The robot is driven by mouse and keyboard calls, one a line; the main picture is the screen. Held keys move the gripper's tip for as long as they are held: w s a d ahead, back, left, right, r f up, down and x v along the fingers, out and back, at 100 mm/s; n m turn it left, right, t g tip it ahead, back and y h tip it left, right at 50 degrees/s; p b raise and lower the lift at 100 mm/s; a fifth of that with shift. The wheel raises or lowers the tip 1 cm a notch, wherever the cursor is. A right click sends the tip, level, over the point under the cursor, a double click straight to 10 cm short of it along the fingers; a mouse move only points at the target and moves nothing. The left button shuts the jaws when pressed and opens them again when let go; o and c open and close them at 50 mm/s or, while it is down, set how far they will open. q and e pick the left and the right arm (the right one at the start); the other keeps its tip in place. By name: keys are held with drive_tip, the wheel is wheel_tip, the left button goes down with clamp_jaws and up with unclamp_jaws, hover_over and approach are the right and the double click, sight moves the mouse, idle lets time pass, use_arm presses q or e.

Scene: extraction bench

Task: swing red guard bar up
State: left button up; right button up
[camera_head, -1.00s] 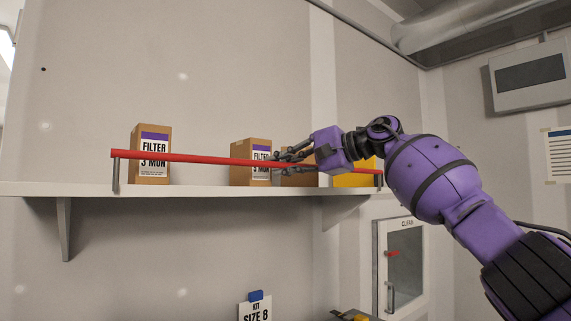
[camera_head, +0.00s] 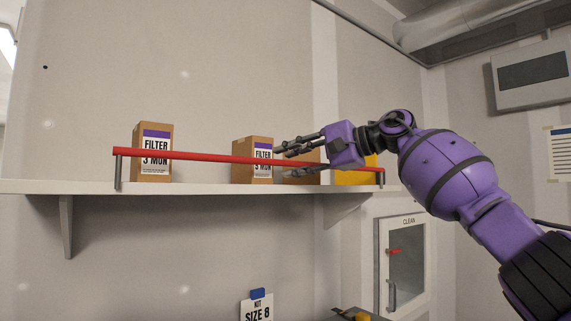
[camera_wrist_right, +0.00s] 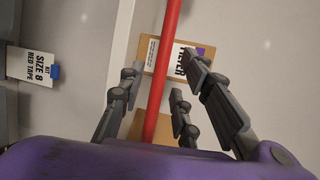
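The red guard bar (camera_head: 210,157) runs along the front of the wall shelf, low and nearly level in front of the boxes, between grey posts at its ends. My right gripper (camera_head: 279,160) is at the right half of the bar, its fingers spread and pointing left. In the right wrist view, the red bar (camera_wrist_right: 160,100) passes between the open fingers of the right gripper (camera_wrist_right: 163,72), with visible gaps on both sides. The hand hides part of the bar in the head view. My left gripper is in neither view.
The shelf (camera_head: 90,187) holds a filter box (camera_head: 152,165) at left, another filter box (camera_head: 252,162) near my fingertips, a further brown box (camera_head: 305,172) and a yellow item (camera_head: 352,177) behind the hand. The wall above the shelf is clear.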

drive_tip(key=v, duration=1)
drive_tip(key=shift+s+r, duration=0.1)
